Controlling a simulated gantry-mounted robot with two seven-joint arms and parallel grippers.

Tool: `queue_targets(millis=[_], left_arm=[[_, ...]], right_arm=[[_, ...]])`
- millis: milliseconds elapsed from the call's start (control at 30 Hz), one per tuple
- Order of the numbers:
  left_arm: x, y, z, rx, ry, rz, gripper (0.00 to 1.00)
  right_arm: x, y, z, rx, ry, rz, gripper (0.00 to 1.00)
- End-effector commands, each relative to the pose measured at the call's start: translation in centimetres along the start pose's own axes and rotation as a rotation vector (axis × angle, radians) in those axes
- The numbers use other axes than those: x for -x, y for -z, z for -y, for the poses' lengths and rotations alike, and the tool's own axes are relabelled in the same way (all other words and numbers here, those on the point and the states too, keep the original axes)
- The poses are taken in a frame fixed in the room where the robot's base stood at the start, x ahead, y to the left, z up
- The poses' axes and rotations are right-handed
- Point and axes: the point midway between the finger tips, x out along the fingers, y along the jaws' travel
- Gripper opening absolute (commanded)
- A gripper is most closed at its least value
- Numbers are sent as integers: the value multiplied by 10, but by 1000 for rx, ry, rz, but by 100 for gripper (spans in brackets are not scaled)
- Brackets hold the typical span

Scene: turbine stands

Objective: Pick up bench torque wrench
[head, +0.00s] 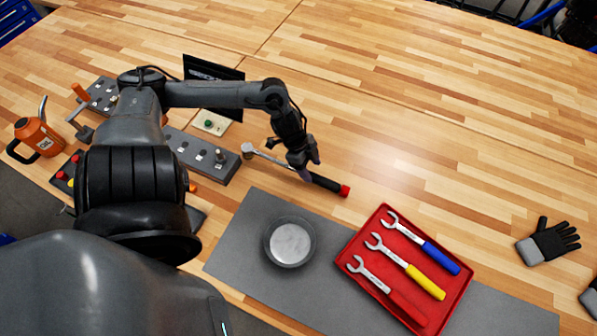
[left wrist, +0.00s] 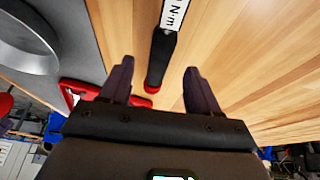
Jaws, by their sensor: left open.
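The bench torque wrench (head: 326,183) lies on the wooden bench, with a silver head at the left, a black grip and a red end at the right. My left gripper (head: 306,171) is over its shaft in the head view and hides part of it. In the left wrist view, my left gripper (left wrist: 156,82) is open, its two dark fingers apart. The wrench's black grip (left wrist: 161,60), red end and a white "N·m" label show between and beyond the fingers. Nothing is held. My right gripper is not in view.
A red tray (head: 350,243) with three open-end wrenches sits on a grey mat (head: 240,235) beside a round metal dish (head: 290,241). A grey block with fittings (head: 196,152) and an orange oil can (head: 38,137) stand left. A glove (head: 548,241) lies right. The far bench is clear.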

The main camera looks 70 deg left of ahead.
Motion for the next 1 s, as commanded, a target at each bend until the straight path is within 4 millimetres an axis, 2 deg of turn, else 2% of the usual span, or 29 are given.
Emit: queue_targets(millis=[167,333,500,800,833,1000], left_arm=[[-12,-2,1,3,1,-1,62],[-35,-4,1,3,0,-2,62],[-50,-4,1,2,1,-2,62],[-53,-4,0,0,1,0,62],[-53,-4,0,0,0,0,60],[-53,-4,0,0,0,0,34]], right_arm=[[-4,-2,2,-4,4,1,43],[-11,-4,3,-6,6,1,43],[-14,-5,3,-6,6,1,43],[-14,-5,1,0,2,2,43],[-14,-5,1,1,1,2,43],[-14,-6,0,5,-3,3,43]])
